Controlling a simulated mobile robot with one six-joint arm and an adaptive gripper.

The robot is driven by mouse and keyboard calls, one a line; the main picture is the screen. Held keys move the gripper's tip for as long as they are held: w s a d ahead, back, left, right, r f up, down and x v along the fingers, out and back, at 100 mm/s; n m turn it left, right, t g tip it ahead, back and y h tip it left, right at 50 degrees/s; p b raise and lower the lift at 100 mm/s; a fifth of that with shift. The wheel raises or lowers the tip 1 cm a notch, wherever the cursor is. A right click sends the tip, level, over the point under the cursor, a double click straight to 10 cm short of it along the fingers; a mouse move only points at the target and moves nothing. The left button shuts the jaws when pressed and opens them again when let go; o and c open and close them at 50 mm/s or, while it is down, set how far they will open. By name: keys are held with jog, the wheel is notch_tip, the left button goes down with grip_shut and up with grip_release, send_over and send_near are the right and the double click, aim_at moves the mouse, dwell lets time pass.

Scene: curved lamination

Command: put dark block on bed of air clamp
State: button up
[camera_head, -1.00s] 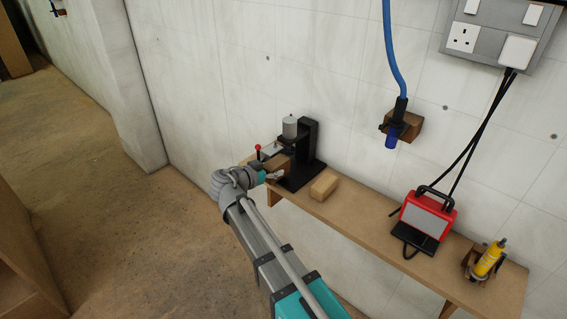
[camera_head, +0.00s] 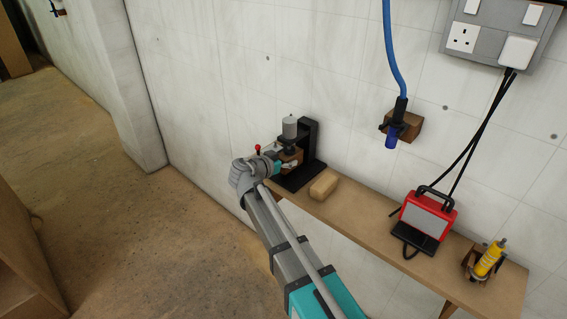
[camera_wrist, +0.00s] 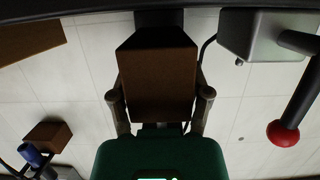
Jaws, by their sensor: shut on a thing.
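The dark block (camera_wrist: 157,85) is brown and sits between the two fingers of my gripper (camera_wrist: 160,103) in the wrist view. In the head view the block (camera_head: 291,156) is partly hidden by my gripper (camera_head: 286,166). The air clamp (camera_head: 309,142) is a black upright frame with a grey cylinder (camera_head: 289,127) on top and a flat black bed (camera_head: 299,179) at its foot. The block is within the clamp's opening, below the cylinder. I cannot tell whether it touches the bed.
A lighter wood block (camera_head: 323,185) lies on the wall shelf (camera_head: 370,221) right of the clamp. A red-knobbed lever (camera_wrist: 287,133) stands beside the clamp. Farther right are a red-framed device (camera_head: 427,216) and a yellow bottle (camera_head: 488,260). A blue hose (camera_head: 393,50) hangs above.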

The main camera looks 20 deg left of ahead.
jog(key=shift+w+f+b, duration=0.1)
jog(key=shift+f+b, duration=0.7)
jog(key=o, duration=1.3)
jog(key=shift+r, duration=0.1)
jog(key=shift+s, duration=0.2)
jog(key=p+v, duration=0.3)
jog(key=v, duration=0.8)
jog(key=shift+s+p, duration=0.3)
jog(key=shift+a+r, duration=0.1)
